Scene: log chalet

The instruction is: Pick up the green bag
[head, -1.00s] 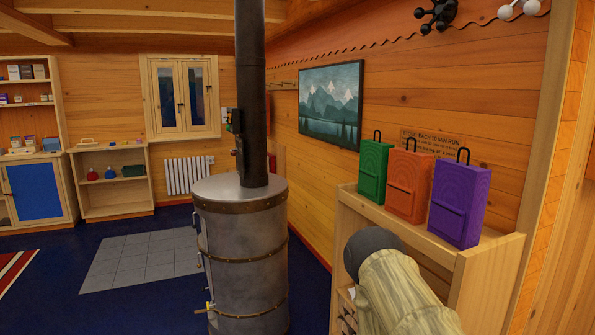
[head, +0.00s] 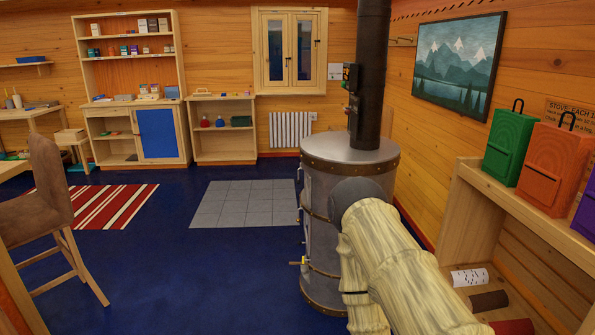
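The green bag (head: 509,149) stands upright on top of the wooden shelf unit (head: 468,172) at the right of the head view. It has a dark loop handle and a front pocket. The orange bag (head: 555,167) stands just right of it, and part of a purple bag (head: 587,215) shows at the right edge. My arm shows at the lower middle, left of and below the green bag. My gripper is not seen.
A round metal stove (head: 340,160) with a black flue stands left of the shelf unit, close behind my arm. Logs (head: 468,278) lie in the unit's lower part. A brown chair (head: 50,190) is at the left. Blue floor around the grey tiles (head: 245,204) is clear.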

